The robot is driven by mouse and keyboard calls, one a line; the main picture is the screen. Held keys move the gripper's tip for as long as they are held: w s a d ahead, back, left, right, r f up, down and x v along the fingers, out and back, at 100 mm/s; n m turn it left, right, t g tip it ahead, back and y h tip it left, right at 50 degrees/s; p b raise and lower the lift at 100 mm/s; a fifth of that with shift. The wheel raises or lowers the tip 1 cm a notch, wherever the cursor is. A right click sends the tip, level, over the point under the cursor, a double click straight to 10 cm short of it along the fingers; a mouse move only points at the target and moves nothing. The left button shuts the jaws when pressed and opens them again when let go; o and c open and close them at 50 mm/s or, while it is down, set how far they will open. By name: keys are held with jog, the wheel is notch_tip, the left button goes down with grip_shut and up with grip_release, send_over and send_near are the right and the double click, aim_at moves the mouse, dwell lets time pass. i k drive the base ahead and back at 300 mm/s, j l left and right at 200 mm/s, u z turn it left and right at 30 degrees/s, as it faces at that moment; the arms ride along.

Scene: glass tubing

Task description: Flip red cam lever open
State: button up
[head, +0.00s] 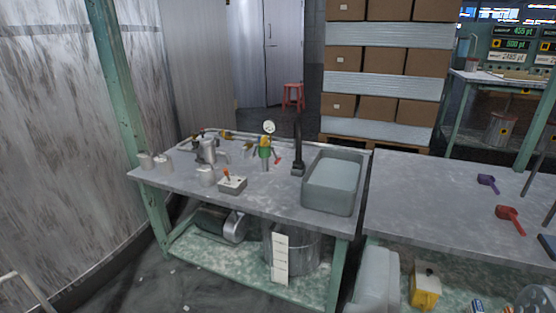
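A red piece with a short handle (507,213) lies on the right-hand table, near its right side. It looks like a lever or scoop; its exact shape is too small to tell. A small grey box with a red-topped stick (231,183) stands on the left bench. A green and yellow fitting with a small red handle (266,150) stands under a round gauge farther back on that bench. I cannot tell which of these red parts is the cam lever, or whether it is open or closed. My gripper is not in view.
The left bench (290,205) holds a grey basin (333,183), a black upright tap (298,150) and several metal cups. A purple piece (487,182) lies on the right table (425,200), whose left part is bare. Stacked boxes (385,60) stand behind. Floor shows at lower left.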

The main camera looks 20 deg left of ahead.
aim_at(277, 159)
jog(key=i+j, duration=0.3)
jog(key=j, duration=0.15)
jog(key=i+j, duration=0.3)
jog(key=j, duration=0.15)
jog(key=i+j, duration=0.25)
jog(key=j, duration=0.2)
jog(key=i+j, duration=0.6)
jog(key=j, duration=0.25)
